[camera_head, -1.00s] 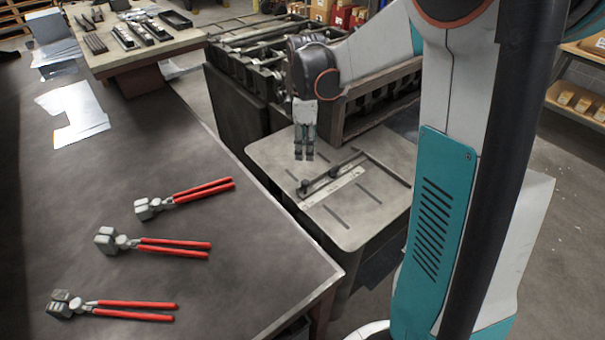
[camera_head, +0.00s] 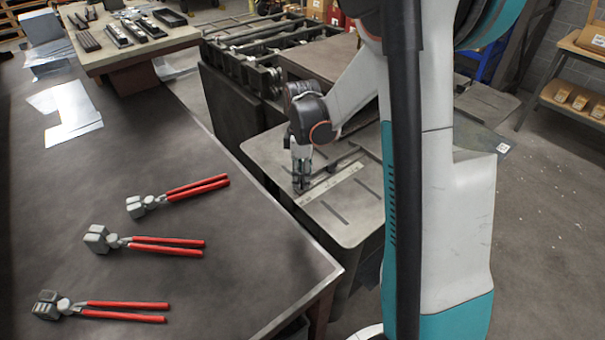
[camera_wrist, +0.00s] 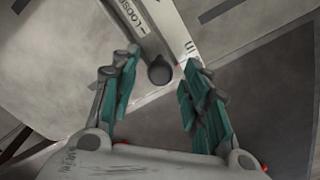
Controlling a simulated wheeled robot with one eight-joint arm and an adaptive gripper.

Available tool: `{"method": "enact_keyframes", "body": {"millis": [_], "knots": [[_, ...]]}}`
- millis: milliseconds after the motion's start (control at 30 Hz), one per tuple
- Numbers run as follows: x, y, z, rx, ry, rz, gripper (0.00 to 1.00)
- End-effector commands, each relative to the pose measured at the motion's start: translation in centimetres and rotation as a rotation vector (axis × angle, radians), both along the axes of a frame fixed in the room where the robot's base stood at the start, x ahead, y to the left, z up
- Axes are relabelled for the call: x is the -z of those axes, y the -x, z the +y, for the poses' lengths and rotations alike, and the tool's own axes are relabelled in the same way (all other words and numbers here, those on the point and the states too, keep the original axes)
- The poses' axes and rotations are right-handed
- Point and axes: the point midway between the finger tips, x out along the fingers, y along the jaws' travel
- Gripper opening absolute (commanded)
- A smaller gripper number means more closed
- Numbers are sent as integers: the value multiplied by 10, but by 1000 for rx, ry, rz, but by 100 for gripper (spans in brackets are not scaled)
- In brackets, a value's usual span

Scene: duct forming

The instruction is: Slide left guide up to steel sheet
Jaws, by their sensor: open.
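The guide, a thin dark bar (camera_head: 347,159) with a round knob (camera_head: 332,168), lies on the small grey table beside a pale ruled strip (camera_head: 335,184). My gripper (camera_head: 301,186) is low over the guide's near-left end. In the wrist view my open fingers (camera_wrist: 160,65) stand on either side of a dark round knob (camera_wrist: 160,73) on a grey lever with partly readable lettering, "LOOS…". Neither finger clearly touches the knob. I cannot tell which surface is the steel sheet; pale sheets (camera_head: 70,110) lie on the workbench at left.
The small table (camera_head: 350,230) has several slots in its top. Red-handled pliers (camera_head: 165,243) lie on the dark workbench (camera_head: 200,290) at left. A dark roller machine (camera_head: 235,105) stands behind the small table. My arm hides the area to the right.

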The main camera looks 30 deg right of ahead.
Motion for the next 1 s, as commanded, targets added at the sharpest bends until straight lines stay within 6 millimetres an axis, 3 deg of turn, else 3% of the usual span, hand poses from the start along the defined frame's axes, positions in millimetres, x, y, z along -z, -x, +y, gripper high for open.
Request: {"method": "enact_keyframes", "body": {"millis": [133, 333, 667, 867, 1000], "knots": [[0, 0, 0, 0, 0, 0, 42], [0, 0, 0, 0, 0, 0, 0], [0, -2, -11, 2, 0, 0, 0], [0, -10, -51, 6, 2, -1, 0], [0, -17, -91, 7, 3, -1, 0]]}}
